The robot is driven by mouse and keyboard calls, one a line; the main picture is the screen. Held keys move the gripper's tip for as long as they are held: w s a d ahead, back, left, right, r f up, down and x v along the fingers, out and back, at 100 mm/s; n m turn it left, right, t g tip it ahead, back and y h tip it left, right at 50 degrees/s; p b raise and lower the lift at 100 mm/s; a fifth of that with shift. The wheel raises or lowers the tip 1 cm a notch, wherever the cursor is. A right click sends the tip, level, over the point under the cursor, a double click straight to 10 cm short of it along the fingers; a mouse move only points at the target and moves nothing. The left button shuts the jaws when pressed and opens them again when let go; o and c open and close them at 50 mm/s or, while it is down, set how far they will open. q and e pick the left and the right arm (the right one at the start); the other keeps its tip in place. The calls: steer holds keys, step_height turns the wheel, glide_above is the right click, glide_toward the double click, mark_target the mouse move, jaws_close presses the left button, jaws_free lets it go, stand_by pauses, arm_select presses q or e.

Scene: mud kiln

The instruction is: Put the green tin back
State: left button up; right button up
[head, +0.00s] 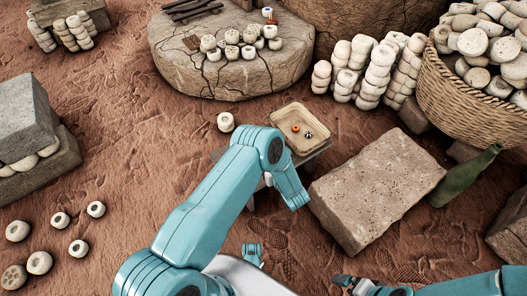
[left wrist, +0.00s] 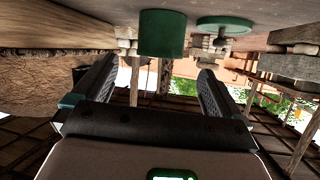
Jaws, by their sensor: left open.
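The green tin (left wrist: 162,33) is a plain dark-green cylinder in the left wrist view, which appears upside down. It stands on a pale surface along the top of that picture. My left gripper (left wrist: 158,72) is open and empty, its two dark fingers on either side of the tin's line, with the tin ahead and apart from them. In the head view I cannot make out the tin, and my left arm's bent link hides the left fingers. My right gripper (head: 347,281) is at the bottom edge, too small and cropped to read.
A wooden tray (head: 288,113) holds an orange piece (head: 295,128) and a black-and-white piece (head: 308,134). A stone block (head: 370,190), green bottle (head: 468,175) and basket (head: 445,98) stand right. Several pale rings lie left.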

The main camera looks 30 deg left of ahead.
arm_select(q)
steer(key=s+d+m+h+p, duration=0.1)
steer(key=s+d+m+h, duration=0.4)
steer(key=d+h, duration=0.45)
steer(key=s+d+r+m+g+h, duration=0.1)
steer(key=s+d+r+g+h, duration=0.1)
steer(key=s, duration=0.8)
steer(key=s+d+r+m+g+h, duration=0.2)
steer(key=s+d, duration=0.4)
steer(key=s, duration=0.4)
steer(key=r+g+h, duration=0.1)
steer(key=g+h, duration=0.1)
steer(key=shift+g, duration=0.4)
step_height(320, 180, up, 28)
steer(key=p, duration=2.8)
steer(key=shift+d+r+m+p, duration=0.15)
steer(key=shift+m+p, duration=0.15)
steer(key=shift+p, duration=0.05)
steer(key=shift+s, duration=0.15)
